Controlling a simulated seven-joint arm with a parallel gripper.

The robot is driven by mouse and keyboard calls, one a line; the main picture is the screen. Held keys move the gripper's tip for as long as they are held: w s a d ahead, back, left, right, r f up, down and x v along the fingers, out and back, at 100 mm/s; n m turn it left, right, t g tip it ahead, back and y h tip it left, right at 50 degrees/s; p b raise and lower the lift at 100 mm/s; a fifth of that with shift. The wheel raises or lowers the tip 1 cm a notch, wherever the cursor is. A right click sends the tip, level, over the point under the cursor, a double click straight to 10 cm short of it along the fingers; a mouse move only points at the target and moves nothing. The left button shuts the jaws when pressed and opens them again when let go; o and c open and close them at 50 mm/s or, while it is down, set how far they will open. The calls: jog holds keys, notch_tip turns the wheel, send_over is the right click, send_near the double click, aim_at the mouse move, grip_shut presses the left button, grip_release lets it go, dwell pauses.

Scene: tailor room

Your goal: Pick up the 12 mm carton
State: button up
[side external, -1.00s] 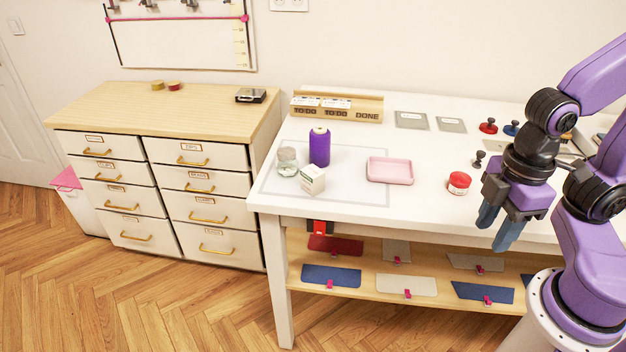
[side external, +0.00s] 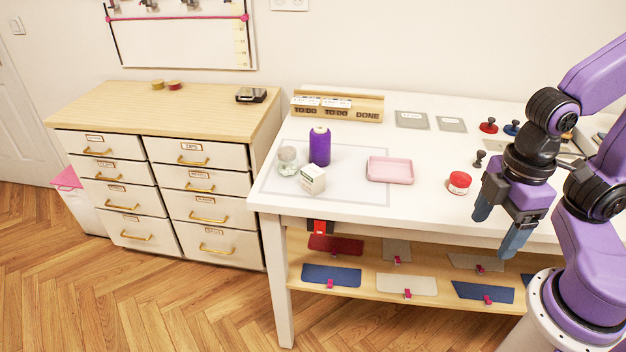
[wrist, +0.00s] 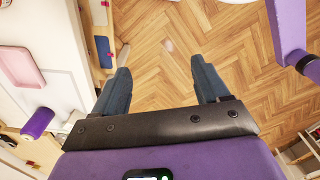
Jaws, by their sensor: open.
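A small white carton (side external: 312,179) with a greenish label stands on the white table near its front left. Its print is too small to read in the side external view. A clear glass jar (side external: 287,161) stands just left of it, and a purple thread spool (side external: 320,147) stands upright behind it. My gripper (side external: 497,230) is open and empty at the table's front edge, well to the right of the carton. In the wrist view my gripper (wrist: 162,88) has its fingers wide apart over the wood floor. I cannot make out the carton there.
A pink tray (side external: 390,170) and a red-and-white tin (side external: 459,183) lie between the carton and my gripper. A wooden card holder (side external: 337,106) stands at the back. A shelf (side external: 375,280) with fabric pieces runs below the tabletop.

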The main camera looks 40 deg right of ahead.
jog(key=w+a+f+m+y, duration=0.25)
jog(key=w+a+f, duration=0.2)
jog(key=a, duration=0.25)
jog(key=m+t+h, duration=0.2)
jog(key=m+t, duration=0.7)
jog(key=t, duration=0.4)
send_near(320, 179)
jog(key=x, duration=0.7)
jog(key=shift+w+d+f, duration=0.1)
jog(key=shift+w+d, duration=0.05)
jog(key=shift+d, duration=0.05)
jog(key=shift+a+x, duration=0.15)
jog(key=shift+x, duration=1.2)
jog(key=shift+a+x, duration=0.1)
jog(key=shift+x, duration=1.25)
jog(key=c, duration=1.1)
